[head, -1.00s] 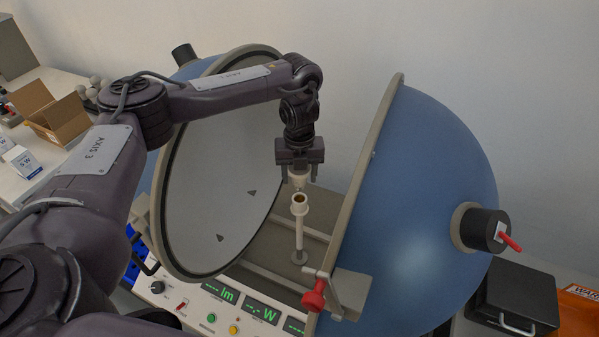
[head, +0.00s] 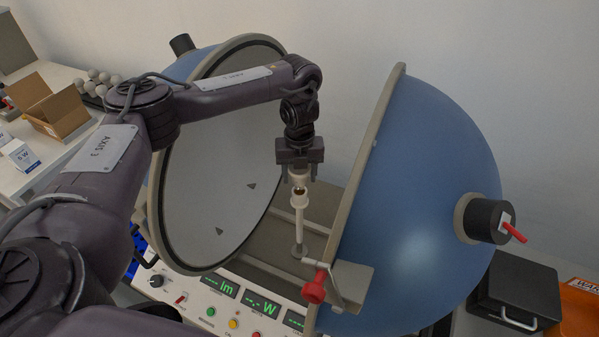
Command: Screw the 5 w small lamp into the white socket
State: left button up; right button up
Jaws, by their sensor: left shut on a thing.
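My left gripper (head: 300,172) points straight down between the two halves of the open blue sphere. It is shut on the small lamp (head: 299,181), of which a pale part shows below the fingers. The white socket (head: 299,200) stands upright on top of a thin white post, directly under the lamp. The lamp's lower end is at the socket's mouth; whether it is in the thread I cannot tell. My right gripper is not in view.
The left sphere half (head: 215,150) and right sphere half (head: 425,190) stand close on both sides. A control panel (head: 225,300) with green displays and a red clamp knob (head: 315,288) are in front. An open cardboard box (head: 55,108) is on the left table.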

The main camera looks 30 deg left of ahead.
aim_at(300, 200)
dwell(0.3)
pick_arm(q)
jog(key=shift+f+b, duration=0.55)
jog(key=shift+f, duration=0.6)
jog(key=o, duration=1.1)
jog(key=shift+r, duration=0.1)
jog(key=shift+o, duration=0.2)
